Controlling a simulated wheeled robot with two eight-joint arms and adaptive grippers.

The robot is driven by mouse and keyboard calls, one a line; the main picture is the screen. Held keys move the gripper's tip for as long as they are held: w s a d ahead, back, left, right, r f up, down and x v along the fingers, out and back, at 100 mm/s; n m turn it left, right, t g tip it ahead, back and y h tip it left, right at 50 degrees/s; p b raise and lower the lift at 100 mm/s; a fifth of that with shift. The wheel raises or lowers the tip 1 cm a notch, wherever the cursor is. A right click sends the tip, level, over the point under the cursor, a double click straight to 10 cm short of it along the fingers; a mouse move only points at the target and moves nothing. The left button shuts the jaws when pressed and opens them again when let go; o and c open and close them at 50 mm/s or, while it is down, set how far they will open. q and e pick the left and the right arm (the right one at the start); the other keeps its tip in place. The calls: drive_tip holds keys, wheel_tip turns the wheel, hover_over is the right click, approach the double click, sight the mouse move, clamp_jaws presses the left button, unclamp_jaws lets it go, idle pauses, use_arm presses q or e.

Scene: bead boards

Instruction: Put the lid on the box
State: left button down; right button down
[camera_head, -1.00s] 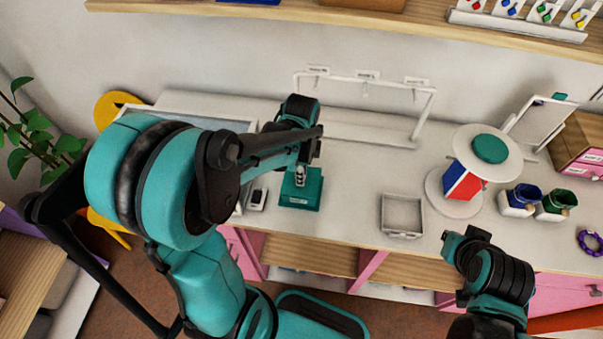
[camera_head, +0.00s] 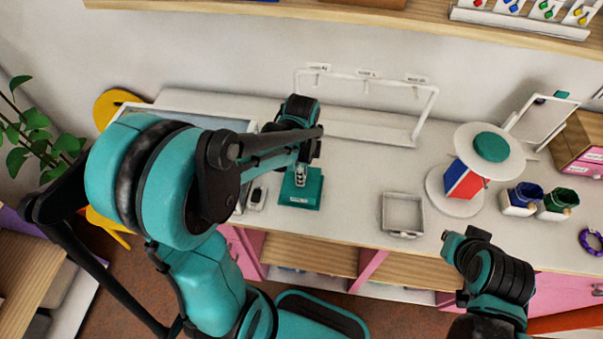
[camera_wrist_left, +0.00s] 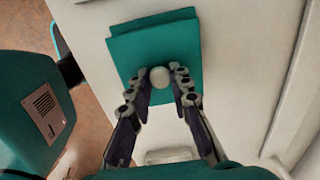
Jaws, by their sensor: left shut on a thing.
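The teal box (camera_head: 313,201) stands on the white counter, a small label on its front. In the left wrist view a teal square lid (camera_wrist_left: 150,52) with a round pale knob (camera_wrist_left: 160,77) lies over the box, and a darker teal edge (camera_wrist_left: 150,18) shows behind it. I cannot tell whether the lid rests fully on the box. My left gripper (camera_wrist_left: 166,90) is shut on the knob from above; it also shows in the head view (camera_head: 300,178). My right arm is at the lower right of the head view, but its gripper fingers are not visible.
A pale open tray (camera_head: 403,232) lies right of the box. A white rack (camera_head: 365,140) stands behind. Farther right are a round stand (camera_head: 488,165), blue and green cups (camera_head: 526,196) and a purple ring (camera_head: 590,242). The counter between box and tray is clear.

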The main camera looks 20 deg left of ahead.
idle(0.3)
use_arm(q)
drive_tip(key=c, duration=0.9)
unclamp_jaws()
drive_tip(key=shift+r, duration=0.1)
drive_tip(key=shift+r+p, duration=3.1)
drive_tip(key=shift+r, duration=0.85)
clamp_jaws()
